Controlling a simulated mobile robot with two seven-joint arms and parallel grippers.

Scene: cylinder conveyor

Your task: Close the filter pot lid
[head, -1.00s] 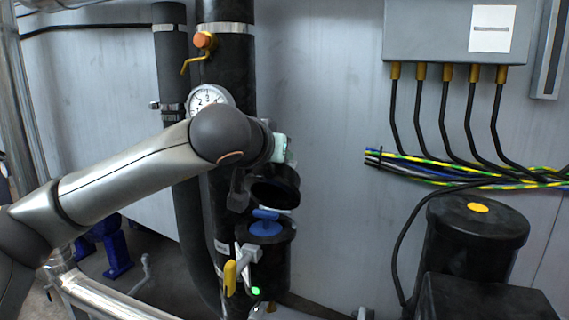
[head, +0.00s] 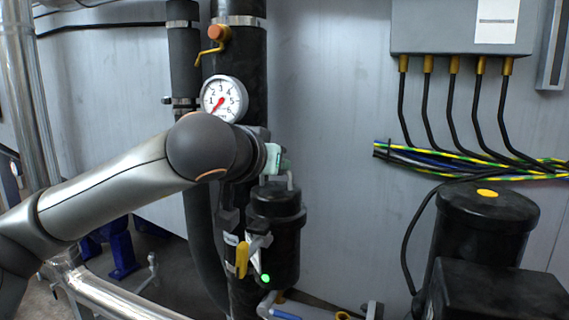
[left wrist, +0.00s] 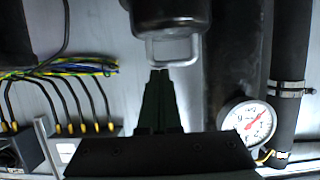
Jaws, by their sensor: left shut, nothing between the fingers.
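The black filter pot (head: 283,252) stands against the dark vertical pipe in the head view. Its black lid (head: 274,200) lies level on top, and no blue insert shows. The lid's grey loop handle (head: 290,178) stands up from it. In the left wrist view the lid (left wrist: 170,14) is at the top edge with its handle (left wrist: 175,52) toward me. My left gripper (left wrist: 160,72) is shut and empty, its fingertips close by the handle; I cannot tell if they touch. In the head view, my wrist partly hides it. My right gripper is not in view.
A pressure gauge (head: 224,98) sits just above my left wrist. Coloured cables (head: 450,160) and a black tank (head: 487,232) are at the right. The wall between pot and cables is clear.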

